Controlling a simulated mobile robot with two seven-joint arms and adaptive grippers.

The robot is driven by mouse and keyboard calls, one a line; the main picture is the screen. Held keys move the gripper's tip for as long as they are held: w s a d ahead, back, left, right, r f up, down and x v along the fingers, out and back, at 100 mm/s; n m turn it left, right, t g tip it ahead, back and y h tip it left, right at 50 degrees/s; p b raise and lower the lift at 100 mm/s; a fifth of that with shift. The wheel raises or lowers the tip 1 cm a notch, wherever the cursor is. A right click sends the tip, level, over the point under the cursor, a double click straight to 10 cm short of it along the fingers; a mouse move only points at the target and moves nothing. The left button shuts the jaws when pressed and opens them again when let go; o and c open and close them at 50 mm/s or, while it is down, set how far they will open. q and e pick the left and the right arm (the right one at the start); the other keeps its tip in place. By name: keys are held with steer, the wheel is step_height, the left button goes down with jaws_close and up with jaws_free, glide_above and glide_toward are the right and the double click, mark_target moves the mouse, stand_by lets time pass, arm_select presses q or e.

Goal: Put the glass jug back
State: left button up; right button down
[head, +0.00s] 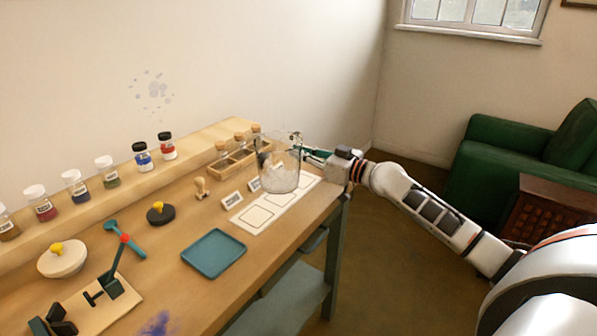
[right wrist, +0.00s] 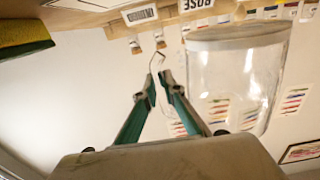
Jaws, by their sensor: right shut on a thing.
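The clear glass jug (head: 279,172) is upright at the right end of the bench, over the white card with outlined squares (head: 250,217). I cannot tell whether its base touches the card. It also shows at the right of the right wrist view (right wrist: 238,85), where the picture is upside down. My right gripper (head: 318,155) comes in from the right beside the jug. Its green fingers (right wrist: 160,78) are shut, seemingly on the jug's thin handle, which is hard to make out. My left gripper is not in view.
A wooden rack with corked bottles (head: 238,160) stands just behind the jug, with small label cards (head: 232,199) nearby. A teal tray (head: 213,253) lies in front. Pigment jars (head: 142,157) line the back ledge. A green armchair (head: 520,150) stands off to the right.

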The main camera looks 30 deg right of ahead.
steer(key=shift+f, duration=0.35)
step_height(320, 180, down, 4)
steer(key=shift+f+b, duration=0.1)
steer(key=shift+b, duration=0.55)
steer(key=shift+f, duration=0.15)
steer(key=c, duration=2.2)
jaws_free()
steer(key=shift+c, duration=0.2)
steer(key=shift+o, duration=0.5)
